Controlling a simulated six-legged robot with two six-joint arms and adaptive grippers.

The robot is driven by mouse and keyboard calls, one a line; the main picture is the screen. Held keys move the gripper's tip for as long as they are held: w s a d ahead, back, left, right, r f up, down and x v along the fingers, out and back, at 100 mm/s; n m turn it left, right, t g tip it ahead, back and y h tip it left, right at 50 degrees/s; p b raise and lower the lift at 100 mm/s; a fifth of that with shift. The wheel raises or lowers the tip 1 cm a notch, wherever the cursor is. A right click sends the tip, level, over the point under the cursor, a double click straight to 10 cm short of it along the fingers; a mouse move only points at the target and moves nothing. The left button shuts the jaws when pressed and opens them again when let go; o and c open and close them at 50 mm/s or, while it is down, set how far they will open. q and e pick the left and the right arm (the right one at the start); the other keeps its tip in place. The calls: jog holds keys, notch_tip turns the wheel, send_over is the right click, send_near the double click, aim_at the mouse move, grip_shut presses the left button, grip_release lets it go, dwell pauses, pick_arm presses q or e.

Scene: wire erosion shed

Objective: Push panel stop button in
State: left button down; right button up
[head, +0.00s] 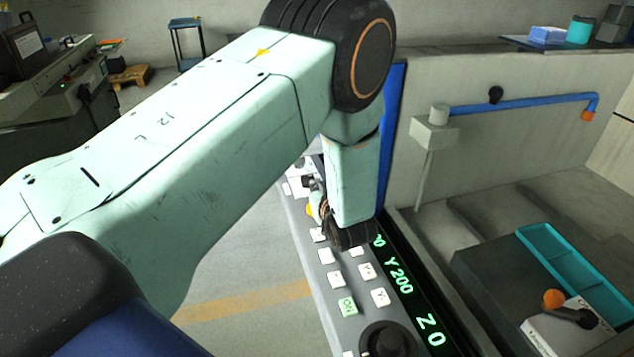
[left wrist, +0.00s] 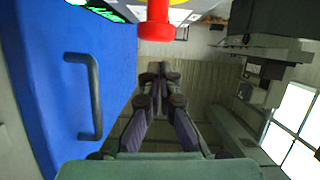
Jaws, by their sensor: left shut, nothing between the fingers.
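The control panel (head: 345,275) slopes up from the front in the head view, with white keys and a green-lettered display (head: 400,280). The red stop button (left wrist: 159,18) shows at the top of the left wrist view, its round head standing out from the panel face. In the head view my left arm mostly hides it; only a bit of yellow (head: 311,210) shows there. My left gripper (left wrist: 154,68) is shut and empty, its tips just below the button's head in the wrist picture. I cannot tell whether they touch it. My right gripper is out of view.
A blue door or cover with a dark handle (left wrist: 92,95) is close on the left of the wrist view. A dark knob (head: 388,340) sits low on the panel. A teal tray (head: 570,262) and an orange-knobbed device (head: 553,299) lie at the right.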

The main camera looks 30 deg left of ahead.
pick_arm(q)
jog(key=shift+w+d+f+b, duration=0.15)
jog(key=shift+f+b, duration=0.2)
jog(key=shift+f, duration=0.55)
jog(key=shift+w+f, duration=0.1)
